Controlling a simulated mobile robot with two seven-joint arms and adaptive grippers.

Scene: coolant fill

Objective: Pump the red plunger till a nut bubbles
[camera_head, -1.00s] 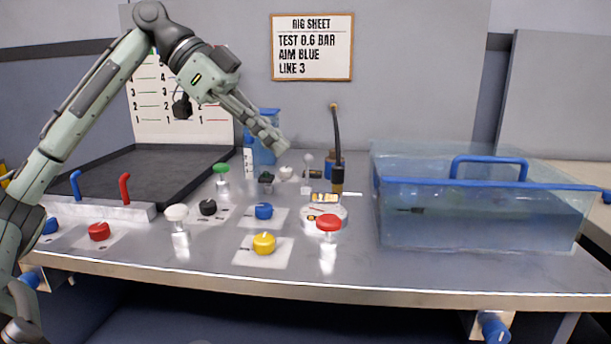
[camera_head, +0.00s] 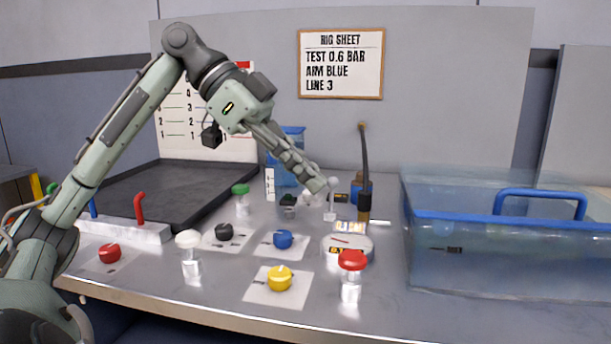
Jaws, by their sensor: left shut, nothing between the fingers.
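The red plunger (camera_head: 352,261) has a round red cap on a shiny metal stem and stands upright near the bench's front edge. My left gripper (camera_head: 318,184) is shut and empty, above and behind the red plunger, apart from it. Its fingers point down to the right. A clear tank of bluish liquid (camera_head: 480,262) with blue handles stands at the right. No nut can be made out and no bubbles show in the tank. My right gripper is not in view.
A white-capped plunger (camera_head: 188,239) and a green-capped one (camera_head: 240,189) stand to the left. Red (camera_head: 109,253), black (camera_head: 224,232), blue (camera_head: 283,239) and yellow (camera_head: 280,278) knobs sit on the bench. A round gauge (camera_head: 347,247) lies behind the red plunger. A rig sheet (camera_head: 341,63) hangs behind.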

